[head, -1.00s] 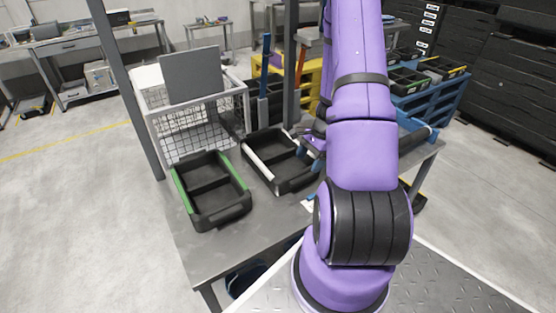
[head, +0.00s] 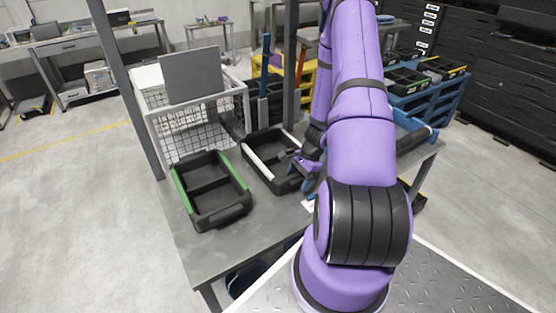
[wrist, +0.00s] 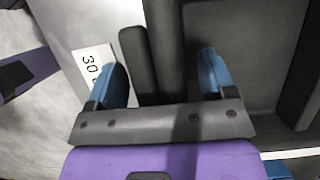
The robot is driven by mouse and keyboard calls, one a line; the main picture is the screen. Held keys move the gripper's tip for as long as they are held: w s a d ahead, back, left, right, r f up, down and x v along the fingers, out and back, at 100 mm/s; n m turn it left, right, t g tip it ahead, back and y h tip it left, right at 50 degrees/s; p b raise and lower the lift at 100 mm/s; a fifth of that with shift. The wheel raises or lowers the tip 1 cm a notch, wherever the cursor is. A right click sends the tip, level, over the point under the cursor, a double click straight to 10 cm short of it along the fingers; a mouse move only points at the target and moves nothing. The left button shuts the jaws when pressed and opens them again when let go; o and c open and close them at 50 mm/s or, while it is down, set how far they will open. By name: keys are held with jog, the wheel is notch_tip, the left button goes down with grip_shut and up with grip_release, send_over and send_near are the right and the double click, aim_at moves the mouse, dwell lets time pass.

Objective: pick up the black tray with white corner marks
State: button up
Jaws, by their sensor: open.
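The black tray with white marks (head: 284,187) lies on the grey table, right of a green-edged tray. A white strip shows along its left side. My gripper (head: 304,173) is at the tray's right near corner in the head view and hides part of it. In the wrist view my gripper (wrist: 162,78) is open, with its blue fingers apart. A dark wall of the tray (wrist: 168,45) shows between them, with the tray's inside to the right. I cannot tell whether either finger touches the wall.
The black tray with green edges (head: 212,209) stands close on the left. A wire basket (head: 190,130) with a grey panel is behind, and a grey post (head: 289,70) rises behind the tray. A white card marked 30 (wrist: 90,68) lies beside the tray. The table's front left (head: 205,255) is clear.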

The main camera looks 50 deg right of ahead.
jog(key=c, duration=1.2)
jog(key=shift+r, duration=0.15)
